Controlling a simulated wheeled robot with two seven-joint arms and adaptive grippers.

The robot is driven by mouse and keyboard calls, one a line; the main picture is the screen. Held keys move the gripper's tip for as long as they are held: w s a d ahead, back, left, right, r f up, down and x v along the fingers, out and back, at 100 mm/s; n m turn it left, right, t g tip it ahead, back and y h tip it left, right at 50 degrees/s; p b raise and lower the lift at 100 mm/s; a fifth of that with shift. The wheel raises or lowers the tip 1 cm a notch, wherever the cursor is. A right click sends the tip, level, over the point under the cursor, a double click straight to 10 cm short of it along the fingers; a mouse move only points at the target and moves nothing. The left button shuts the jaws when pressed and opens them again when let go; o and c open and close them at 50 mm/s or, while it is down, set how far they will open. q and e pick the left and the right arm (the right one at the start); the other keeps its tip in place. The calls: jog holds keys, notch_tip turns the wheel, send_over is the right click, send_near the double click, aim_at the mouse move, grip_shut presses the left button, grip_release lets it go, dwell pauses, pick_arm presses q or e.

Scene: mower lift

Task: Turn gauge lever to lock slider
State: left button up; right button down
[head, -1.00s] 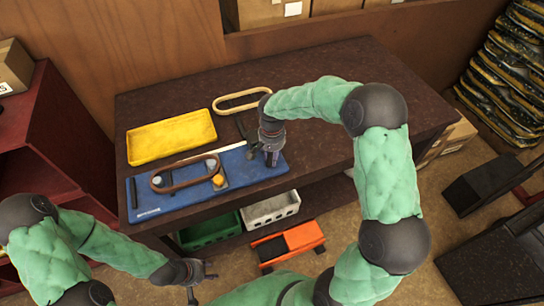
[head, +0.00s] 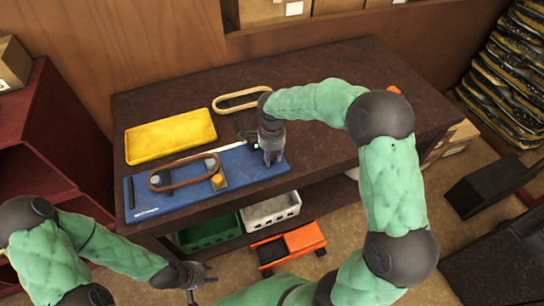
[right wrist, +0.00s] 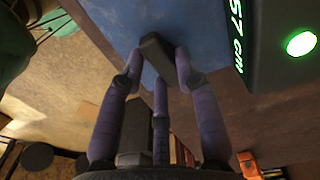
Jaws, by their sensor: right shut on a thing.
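A blue gauge board (head: 240,175) lies along the front edge of the dark table, with a brown belt loop (head: 172,184) around posts on its left half. My right gripper (head: 272,157) is over the board's right end. In the right wrist view, its fingers (right wrist: 160,62) are shut on a dark grey lever (right wrist: 156,48) above the blue surface. A dark readout housing (right wrist: 262,50) beside it shows green digits, apparently "57 cm", and a lit green lamp (right wrist: 301,43). The slider is mostly hidden by my right gripper. My left gripper (head: 202,284) is open and empty, low in front of the table.
A yellow tray (head: 170,136) and a tan belt loop (head: 242,100) lie behind the board. Green (head: 209,232) and white (head: 270,210) crates stand under the tabletop. The table's right part is clear beneath my right arm.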

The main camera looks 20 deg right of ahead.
aim_at(271, 158)
jog(key=shift+m, duration=0.5)
dwell(0.3)
jog(key=c, duration=0.9)
grip_release()
notch_tip(271, 158, up, 12)
